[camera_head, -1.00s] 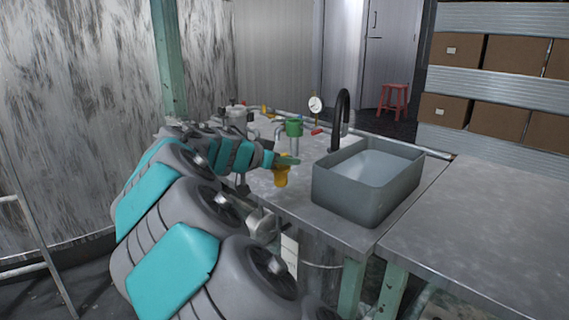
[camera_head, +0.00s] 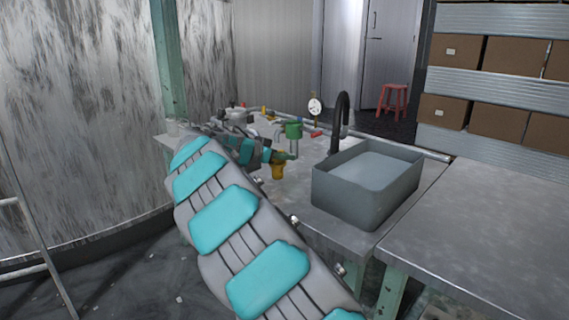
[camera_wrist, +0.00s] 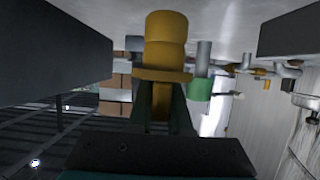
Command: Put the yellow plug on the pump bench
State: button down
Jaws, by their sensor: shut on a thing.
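The yellow plug (camera_head: 278,170) is held by my gripper (camera_head: 284,157) above the metal bench top (camera_head: 318,216), left of the grey basin. In the wrist view the yellow plug (camera_wrist: 164,50) shows large and close, with its flange and stem between the two green fingers of my gripper (camera_wrist: 164,105). My gripper is shut on it. Whether the plug's lower end touches the bench top cannot be told.
A grey basin (camera_head: 345,205) with a black tap (camera_head: 340,115) stands right of the plug. A green-topped fitting (camera_head: 294,130), a gauge (camera_head: 315,107) and pipework stand close behind my gripper. The bench top at the right (camera_head: 480,215) is clear.

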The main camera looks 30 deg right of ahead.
jog(key=shift+f, duration=1.1)
jog(key=shift+f+b, duration=0.2)
jog(key=shift+b, duration=0.1)
jog(key=c, duration=0.8)
grip_release()
jog(key=shift+r, duration=0.1)
jog(key=shift+c, duration=0.2)
jog(key=shift+r, duration=0.1)
jog(key=shift+a+r+p, duration=0.1)
jog(key=shift+a+p, duration=0.05)
jog(key=shift+p, duration=0.2)
jog(key=v, duration=1.1)
jog(key=shift+s+a+b, duration=0.15)
jog(key=shift+a+b, duration=0.15)
jog(key=shift+b, duration=0.05)
